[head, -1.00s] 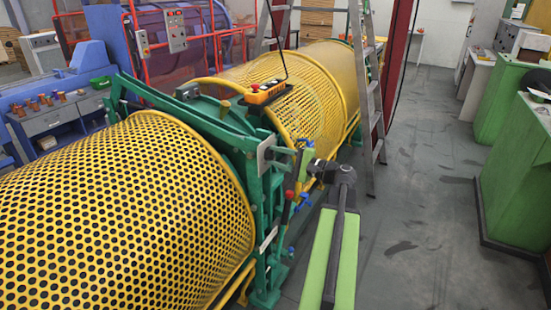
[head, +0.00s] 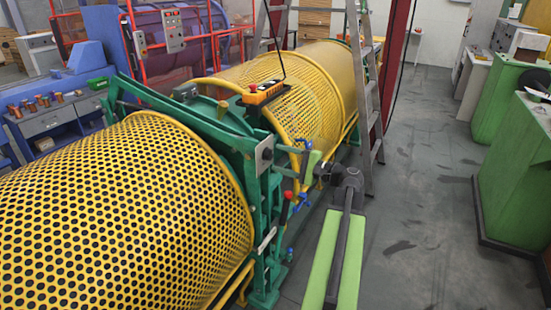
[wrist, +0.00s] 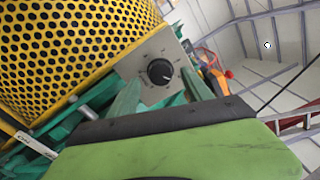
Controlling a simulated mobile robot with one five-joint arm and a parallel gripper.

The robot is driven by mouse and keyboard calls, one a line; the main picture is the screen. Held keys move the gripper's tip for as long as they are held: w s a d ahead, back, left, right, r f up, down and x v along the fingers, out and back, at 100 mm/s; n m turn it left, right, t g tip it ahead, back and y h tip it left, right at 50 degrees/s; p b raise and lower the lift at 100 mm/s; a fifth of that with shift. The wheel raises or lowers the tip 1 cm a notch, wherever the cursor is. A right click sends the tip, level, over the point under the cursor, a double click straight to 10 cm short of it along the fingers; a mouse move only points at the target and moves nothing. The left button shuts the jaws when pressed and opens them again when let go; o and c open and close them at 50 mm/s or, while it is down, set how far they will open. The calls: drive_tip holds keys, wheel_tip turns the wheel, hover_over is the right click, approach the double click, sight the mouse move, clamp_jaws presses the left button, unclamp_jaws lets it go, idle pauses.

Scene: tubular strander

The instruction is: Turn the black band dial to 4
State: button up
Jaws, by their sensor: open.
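The black band dial (wrist: 159,72) is a round black knob on a grey plate in the wrist view. A small white pointer mark shows on its lower right; marks around it are too small to read. In the head view the dial (head: 267,153) shows dark on its plate, on the green frame between the yellow guards. My gripper (wrist: 161,79) is open, its two green fingers pointing toward the plate on either side of the dial. Whether the fingers touch the dial or plate cannot be told. In the head view my gripper's fingers lie just right of the plate.
Yellow perforated guards (head: 120,215) flank the green frame. An orange pendant box (head: 263,93) hangs above the dial. A red-knobbed lever (head: 288,196) sits below it. A stepladder (head: 367,95) stands behind my arm. The grey floor (head: 420,200) at right is clear.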

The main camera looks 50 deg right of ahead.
drive_tip(key=v, duration=1.5)
drive_tip(key=shift+a, duration=0.1)
drive_tip(key=m, duration=1.4)
approach(268, 154)
drive_tip(key=w, duration=0.2)
drive_tip(key=w+f, duration=0.1)
drive_tip(key=w, duration=0.5)
drive_tip(key=shift+a+f, duration=0.2)
drive_tip(key=shift+a, duration=0.05)
